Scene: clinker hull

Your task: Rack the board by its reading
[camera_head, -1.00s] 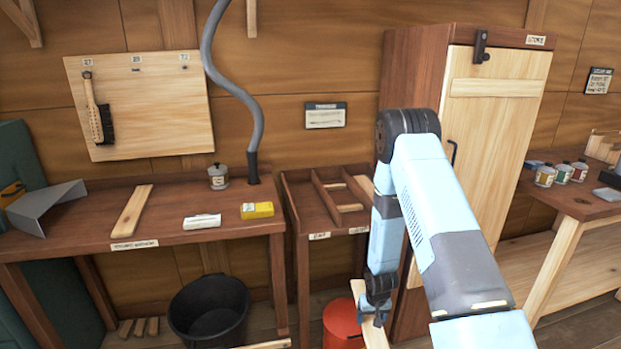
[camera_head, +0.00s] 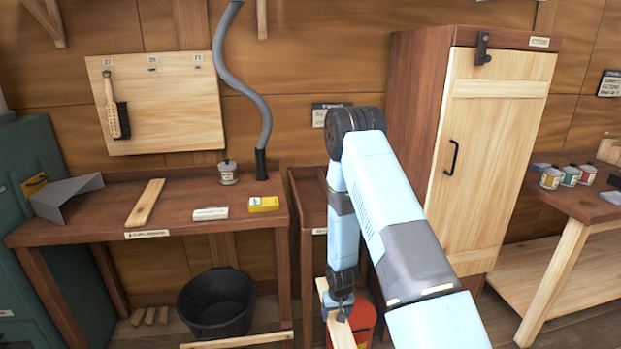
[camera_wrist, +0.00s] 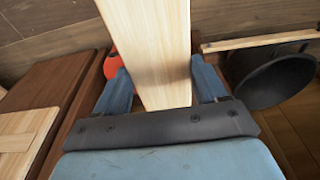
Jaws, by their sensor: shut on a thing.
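My gripper (camera_head: 340,306) hangs low in front of the red bin, shut on a pale wooden board (camera_head: 341,331). In the wrist view the board (camera_wrist: 155,45) stands between the two fingers (camera_wrist: 158,85) and runs out past the top edge. Its lower part is cut off by the frame in the head view. The small divided rack (camera_head: 308,205) stands right of the bench, mostly hidden behind my arm. I cannot see any reading on the board.
A black bucket (camera_head: 217,305) and red bin (camera_head: 363,322) stand on the floor. A tall cupboard (camera_head: 490,150) is shut, right of my arm.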

